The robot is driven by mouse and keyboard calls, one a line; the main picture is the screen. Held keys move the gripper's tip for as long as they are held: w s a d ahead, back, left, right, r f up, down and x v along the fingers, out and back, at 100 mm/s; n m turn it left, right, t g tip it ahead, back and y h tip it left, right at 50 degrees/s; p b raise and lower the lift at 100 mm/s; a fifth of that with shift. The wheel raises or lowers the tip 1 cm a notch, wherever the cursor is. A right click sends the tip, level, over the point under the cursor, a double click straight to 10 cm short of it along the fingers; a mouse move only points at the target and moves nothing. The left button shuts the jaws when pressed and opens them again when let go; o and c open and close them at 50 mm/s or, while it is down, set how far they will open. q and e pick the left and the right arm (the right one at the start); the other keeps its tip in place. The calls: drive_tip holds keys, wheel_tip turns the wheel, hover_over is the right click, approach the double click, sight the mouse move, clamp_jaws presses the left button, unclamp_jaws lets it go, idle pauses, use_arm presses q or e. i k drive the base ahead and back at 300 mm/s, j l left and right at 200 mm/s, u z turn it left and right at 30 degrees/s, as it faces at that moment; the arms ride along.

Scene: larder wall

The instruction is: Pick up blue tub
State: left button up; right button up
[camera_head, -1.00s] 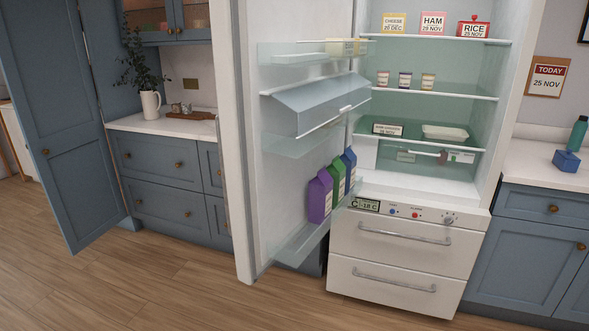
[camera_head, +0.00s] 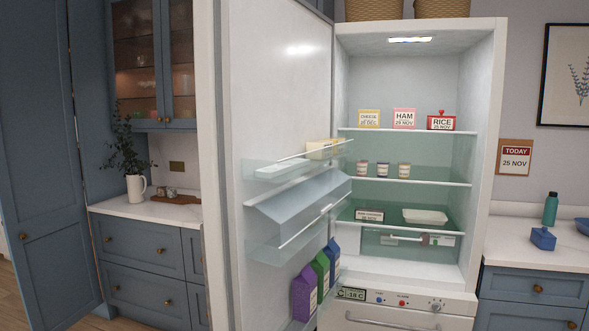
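A small blue tub-like container (camera_head: 543,238) with a raised bit on its lid stands on the white counter (camera_head: 567,256) to the right of the open fridge. It is the only blue tub-shaped thing I can make out. Neither of my grippers is in view.
A teal bottle (camera_head: 550,208) stands just behind the blue container, and a blue bowl (camera_head: 583,225) is cut off at the right edge. The fridge door (camera_head: 275,110) stands open to the left, with cartons (camera_head: 304,292) in its lower rack. Fridge shelves hold boxes, small pots and a white tray (camera_head: 425,216).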

sight(543, 244)
drive_tip(key=i+j+z, duration=0.15)
drive_tip(key=z, duration=0.25)
drive_tip(key=j+z, duration=0.35)
drive_tip(key=i+j+z, duration=0.1)
drive_tip(key=j+z, duration=0.5)
drive_tip(key=j, duration=1.2)
drive_tip(key=j+z, duration=0.2)
drive_tip(key=j, duration=1.2)
drive_tip(key=k+j+z, duration=0.1)
drive_tip(key=j+z, duration=0.3)
drive_tip(key=l+z, duration=0.15)
drive_tip(key=z, duration=1.35)
drive_tip(key=i+j+z, duration=0.1)
drive_tip(key=i+z, duration=0.35)
drive_tip(key=i, duration=1.1)
drive_tip(key=i+j+u, duration=0.1)
drive_tip(key=i+u, duration=0.2)
drive_tip(key=i, duration=0.3)
drive_tip(key=i+l+u, duration=0.1)
drive_tip(key=i+u, duration=0.15)
drive_tip(key=i, duration=0.35)
drive_tip(key=i+l+u, duration=0.15)
drive_tip(key=i+u, duration=0.15)
drive_tip(key=i, duration=0.35)
